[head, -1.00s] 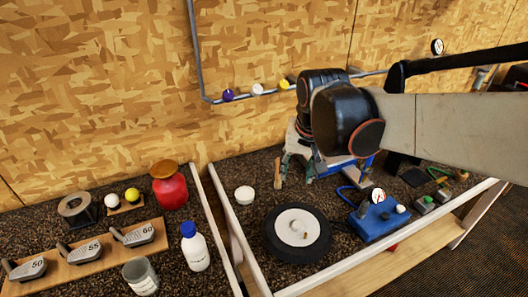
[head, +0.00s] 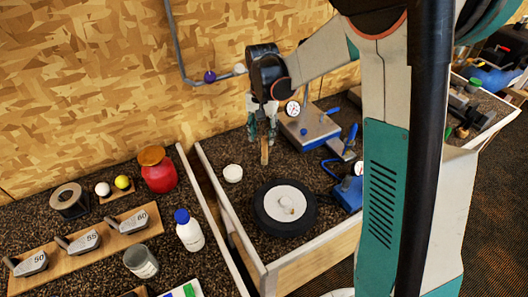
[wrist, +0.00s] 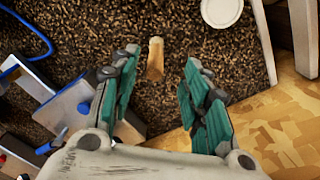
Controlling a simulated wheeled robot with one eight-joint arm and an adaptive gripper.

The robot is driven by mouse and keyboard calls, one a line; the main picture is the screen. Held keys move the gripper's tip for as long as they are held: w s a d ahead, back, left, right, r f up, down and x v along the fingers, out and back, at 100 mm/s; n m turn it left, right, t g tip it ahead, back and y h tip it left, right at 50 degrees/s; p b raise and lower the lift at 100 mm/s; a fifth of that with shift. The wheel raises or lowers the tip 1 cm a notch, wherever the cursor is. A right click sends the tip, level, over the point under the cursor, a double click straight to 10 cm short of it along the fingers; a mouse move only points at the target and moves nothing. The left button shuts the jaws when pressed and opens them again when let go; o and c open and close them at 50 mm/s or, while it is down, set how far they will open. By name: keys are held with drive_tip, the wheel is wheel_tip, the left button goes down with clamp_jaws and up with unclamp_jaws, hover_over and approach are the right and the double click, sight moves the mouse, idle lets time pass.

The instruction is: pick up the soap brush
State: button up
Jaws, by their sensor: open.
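A small wooden-handled piece, which I take as the soap brush (head: 265,153), stands on the dark speckled bench near its back left. In the wrist view the brush (wrist: 155,58) shows as a short tan wooden stub between and beyond my fingertips. Its bristles cannot be made out. My gripper (head: 262,136) points down just above the brush in the head view. In the wrist view my gripper (wrist: 161,62) is open, its teal fingers apart on either side with nothing held. Whether a finger touches the brush cannot be told.
A white round pot (head: 233,173) stands left of the brush, and a black disc with a white centre (head: 285,207) lies in front. A blue and grey gauge fixture (head: 310,126) is close on the right. A pale wooden rim (head: 228,205) edges the bench.

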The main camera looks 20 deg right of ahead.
sight(265, 152)
wheel_tip(265, 152, down, 4)
drive_tip(key=shift+b, duration=0.35)
drive_tip(key=shift+d+f+b, duration=0.15)
drive_tip(key=shift+f+b, duration=0.3)
drive_tip(key=shift+f, duration=0.9)
drive_tip(key=shift+d+f+b, duration=0.15)
drive_tip(key=shift+f+b, duration=0.3)
drive_tip(key=shift+f, duration=0.85)
drive_tip(key=shift+r, duration=0.1)
clamp_jaws()
